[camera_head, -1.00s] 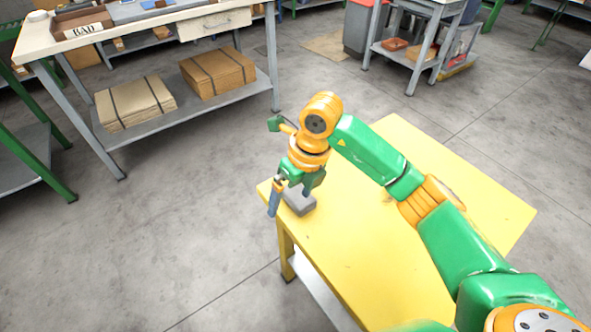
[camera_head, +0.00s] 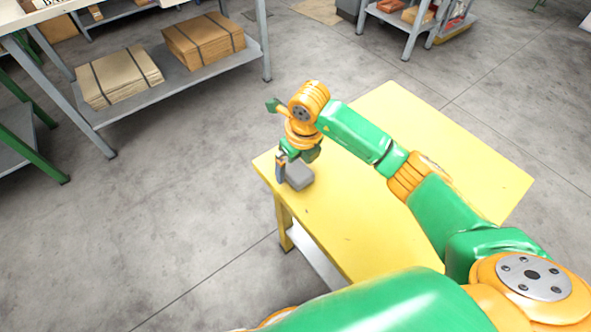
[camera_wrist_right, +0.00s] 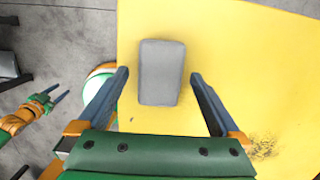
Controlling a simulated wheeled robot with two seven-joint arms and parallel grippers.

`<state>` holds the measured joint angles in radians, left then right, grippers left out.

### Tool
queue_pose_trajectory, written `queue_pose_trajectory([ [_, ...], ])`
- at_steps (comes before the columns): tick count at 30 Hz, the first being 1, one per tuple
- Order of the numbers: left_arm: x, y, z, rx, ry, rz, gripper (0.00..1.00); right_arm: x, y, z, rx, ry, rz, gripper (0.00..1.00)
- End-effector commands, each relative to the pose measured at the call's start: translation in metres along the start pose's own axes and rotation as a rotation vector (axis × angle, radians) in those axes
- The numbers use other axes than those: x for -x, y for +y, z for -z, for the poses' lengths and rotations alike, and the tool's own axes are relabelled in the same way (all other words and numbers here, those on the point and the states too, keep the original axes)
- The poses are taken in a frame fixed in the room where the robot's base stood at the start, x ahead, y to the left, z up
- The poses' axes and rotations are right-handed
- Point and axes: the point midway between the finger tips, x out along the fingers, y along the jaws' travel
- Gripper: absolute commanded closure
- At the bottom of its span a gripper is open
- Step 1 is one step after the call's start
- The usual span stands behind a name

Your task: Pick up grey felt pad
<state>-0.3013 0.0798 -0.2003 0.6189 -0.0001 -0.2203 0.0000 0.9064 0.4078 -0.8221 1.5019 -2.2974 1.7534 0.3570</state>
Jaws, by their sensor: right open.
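The grey felt pad (camera_head: 297,179), a rounded grey block, lies on the near left corner of the yellow table (camera_head: 360,230). In the right wrist view the pad (camera_wrist_right: 161,72) stands upright in the picture between the finger lines. My right gripper (camera_head: 289,168) is over the pad and points down. Its two fingers (camera_wrist_right: 160,75) are spread, one on each side of the pad with a gap, and hold nothing. My left gripper (camera_wrist_right: 55,97) shows small at the left of the right wrist view, off the table, with its fingers apart and empty.
The rest of the yellow tabletop is clear apart from a dark scuff (camera_wrist_right: 262,147). A workbench with cardboard stacks (camera_head: 205,42) on its lower shelf stands at the back left. A grey trolley (camera_head: 400,22) stands at the back. Open concrete floor lies between.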

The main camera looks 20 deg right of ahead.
Motion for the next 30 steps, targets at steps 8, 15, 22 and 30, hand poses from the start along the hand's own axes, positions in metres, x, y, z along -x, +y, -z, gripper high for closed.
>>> queue_pose_trajectory([
  [8,-0.0041,-0.0001,0.0007,0.0,0.002,0.0,0.5,-0.0043,0.0,0.0008,0.001,0.001,0.0,0.0],
  [15,-0.0042,-0.0002,0.0012,0.0,0.003,0.0,0.5,-0.0045,0.0001,0.0008,0.0,0.001,-0.001,0.0],
  [22,-0.0042,-0.0002,0.0015,0.0,0.004,0.001,0.5,-0.0045,0.0001,0.0008,0.0,0.001,-0.001,0.46],
  [30,-0.0042,-0.0002,0.0016,0.0,0.004,0.001,0.5,-0.0044,0.0001,0.0007,0.0,0.0,-0.001,0.87],
])
